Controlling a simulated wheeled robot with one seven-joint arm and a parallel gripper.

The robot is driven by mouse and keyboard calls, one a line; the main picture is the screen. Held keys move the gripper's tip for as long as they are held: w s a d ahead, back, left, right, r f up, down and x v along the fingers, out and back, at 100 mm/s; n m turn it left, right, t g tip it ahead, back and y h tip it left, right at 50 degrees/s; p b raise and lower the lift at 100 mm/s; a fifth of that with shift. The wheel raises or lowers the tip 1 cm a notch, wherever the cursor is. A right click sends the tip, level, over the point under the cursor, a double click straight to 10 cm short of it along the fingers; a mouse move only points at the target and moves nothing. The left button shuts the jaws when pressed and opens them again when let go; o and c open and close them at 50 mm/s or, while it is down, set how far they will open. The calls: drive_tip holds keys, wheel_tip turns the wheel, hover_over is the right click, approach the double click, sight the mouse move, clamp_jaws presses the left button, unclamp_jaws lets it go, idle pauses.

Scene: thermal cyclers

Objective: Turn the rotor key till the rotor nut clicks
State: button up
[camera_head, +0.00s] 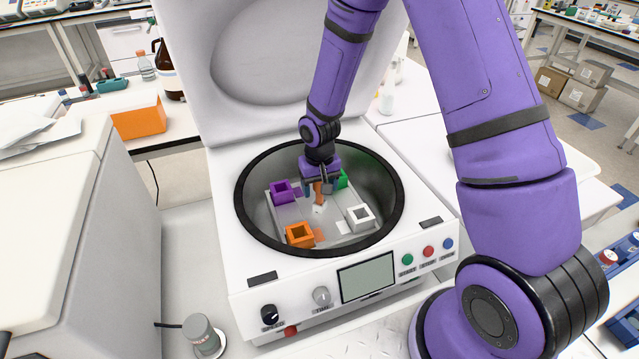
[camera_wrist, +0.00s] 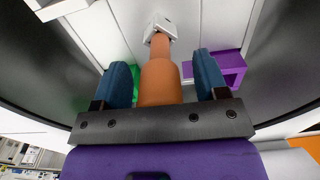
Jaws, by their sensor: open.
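The rotor key (camera_head: 319,193) is an orange-brown handle standing at the middle of the rotor; in the wrist view (camera_wrist: 160,82) it rises from a pale square nut or fitting (camera_wrist: 160,28) at the centre. The rotor (camera_head: 282,213) is a pale plate inside the round dark-rimmed bowl of the centrifuge. My gripper (camera_head: 320,186) reaches down into the bowl. In the wrist view its two blue-padded fingers (camera_wrist: 165,80) are open on either side of the key, with visible gaps. The key's lower joint with the nut is small in the head view.
Purple (camera_head: 281,191), orange (camera_head: 300,235), white (camera_head: 360,216) and green (camera_head: 342,179) buckets sit around the rotor. The bowl's dark rim (camera_head: 246,226) encircles my gripper. The raised lid (camera_head: 205,100) stands behind. Knobs, a screen (camera_head: 367,277) and buttons line the front panel.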

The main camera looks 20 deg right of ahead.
drive_tip(key=c, duration=1.1)
drive_tip(key=shift+m, duration=1.2)
